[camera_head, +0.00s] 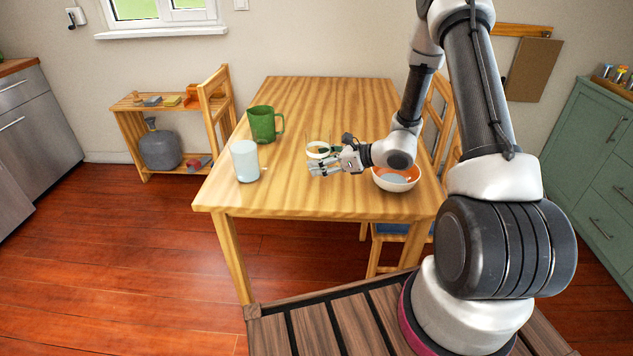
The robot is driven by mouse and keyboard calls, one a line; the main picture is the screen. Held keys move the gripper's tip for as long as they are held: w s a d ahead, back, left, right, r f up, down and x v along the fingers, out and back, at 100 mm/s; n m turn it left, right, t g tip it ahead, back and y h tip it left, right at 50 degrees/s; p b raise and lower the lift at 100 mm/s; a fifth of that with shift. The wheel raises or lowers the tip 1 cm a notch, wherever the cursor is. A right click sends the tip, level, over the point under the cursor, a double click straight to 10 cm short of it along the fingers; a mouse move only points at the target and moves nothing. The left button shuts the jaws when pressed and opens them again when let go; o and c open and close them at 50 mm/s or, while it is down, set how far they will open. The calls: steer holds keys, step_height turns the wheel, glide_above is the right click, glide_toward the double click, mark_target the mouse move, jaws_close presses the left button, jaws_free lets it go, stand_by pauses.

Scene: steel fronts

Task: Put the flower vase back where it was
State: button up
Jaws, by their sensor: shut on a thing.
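No flowers show in the head view, so I cannot tell for certain which item is the flower vase. A small clear vessel with a pale band (317,149) is at my gripper on the wooden table's far half. My gripper (322,165) reaches in from the right, low over the table, with its fingers shut on this vessel. The fingers hide part of it, and I cannot tell whether its base touches the table. A green pitcher-like mug (262,125) stands to its left, and a pale whitish cup (244,162) stands nearer the table's left edge.
A white bowl with an orange inside (396,184) sits on the wooden table (290,199) under my wrist. Wooden chairs stand at the left (212,98) and right sides. A low shelf (128,112) stands by the wall.

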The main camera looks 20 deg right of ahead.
mark_target(322, 186)
step_height(322, 186, down, 6)
steer(key=shift+d+r, duration=0.1)
steer(key=shift+r, duration=0.05)
stand_by(0.3)
steer(key=o, duration=1.2)
steer(key=shift+o, duration=0.2)
